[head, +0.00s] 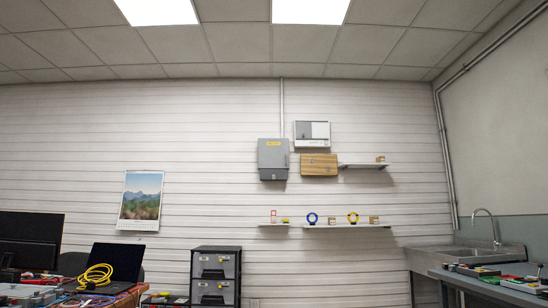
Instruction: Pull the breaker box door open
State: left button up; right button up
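The breaker box (273,160) is a grey box with a yellow label on its upper front, mounted on the far wall near the middle of the head view. A grey conduit runs up the wall to the ceiling near it. Its front looks closed. It is too small here to make out a handle clearly. Neither of my grippers shows in this view.
A white panel (312,134), a wooden box (319,164) and shelves (346,225) with small items are beside and below it. A drawer cabinet (215,277) stands below. A cluttered desk with a laptop (115,262) is left; a sink counter (466,254) is right.

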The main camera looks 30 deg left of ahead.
aim_at(273, 153)
jog(key=i+j+u, duration=0.4)
jog(key=i, duration=0.25)
jog(key=i+j+u, duration=0.35)
jog(key=i, duration=0.65)
jog(key=i+u, duration=0.35)
jog(key=i, duration=3.2)
